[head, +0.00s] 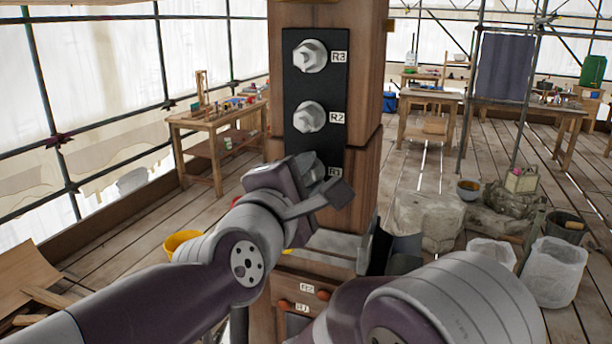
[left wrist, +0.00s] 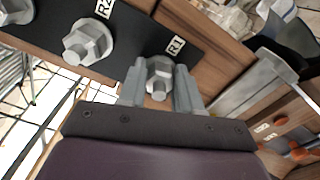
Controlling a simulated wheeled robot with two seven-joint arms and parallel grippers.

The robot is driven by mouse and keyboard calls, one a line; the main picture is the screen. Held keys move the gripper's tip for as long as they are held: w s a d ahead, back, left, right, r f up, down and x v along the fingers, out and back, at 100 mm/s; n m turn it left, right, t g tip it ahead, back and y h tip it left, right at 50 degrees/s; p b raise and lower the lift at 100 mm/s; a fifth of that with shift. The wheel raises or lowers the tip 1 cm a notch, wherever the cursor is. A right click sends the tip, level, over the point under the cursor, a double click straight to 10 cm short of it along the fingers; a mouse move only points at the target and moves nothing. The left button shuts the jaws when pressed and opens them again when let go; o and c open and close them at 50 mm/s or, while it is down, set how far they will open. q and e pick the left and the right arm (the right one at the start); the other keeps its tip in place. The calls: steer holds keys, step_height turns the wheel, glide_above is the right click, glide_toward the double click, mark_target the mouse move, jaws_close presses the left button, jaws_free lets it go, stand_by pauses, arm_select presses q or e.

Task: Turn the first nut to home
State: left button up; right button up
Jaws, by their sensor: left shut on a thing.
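A black plate (head: 297,75) on the wooden post carries three hex nuts in a column, labelled R3, R2 and R1. The R3 nut (head: 310,56) is at the top and the R2 nut (head: 309,117) in the middle. The R1 nut (left wrist: 159,74) is lowest; in the head view my left gripper mostly hides it. My left gripper (left wrist: 160,88) is shut on the R1 nut, one finger on each side, with a bolt end showing between them. The R2 nut also shows apart from the fingers in the left wrist view (left wrist: 87,42). My right gripper is not seen.
A metal ledge (head: 335,243) sits on the post below the plate, with R2 and R1 labels and orange-brown knobs lower down. A yellow bucket (head: 181,243) stands behind my left arm. Stone blocks (head: 428,220) and pale sacks are on the floor at right.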

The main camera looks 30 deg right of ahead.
arm_select(q)
steer(key=m, duration=0.6)
steer(key=shift+f, duration=0.2)
steer(key=m+p, duration=0.1)
steer(key=m, duration=0.5)
steer(key=shift+f+m, duration=0.1)
steer(key=shift+m, duration=0.3)
steer(key=m+p, duration=0.1)
steer(key=m, duration=0.2)
steer(key=shift+w+m, duration=0.1)
steer(key=shift+m, duration=0.2)
steer(key=m+p, duration=0.1)
steer(key=m, duration=0.4)
steer(key=m+p, duration=0.1)
steer(key=m, duration=0.3)
steer(key=shift+w+a+f+m, duration=0.15)
steer(key=shift+f+m, duration=0.05)
steer(key=shift+m, duration=0.2)
steer(key=o, duration=1)
steer(key=shift+o, duration=0.2)
steer(key=shift+r, duration=0.1)
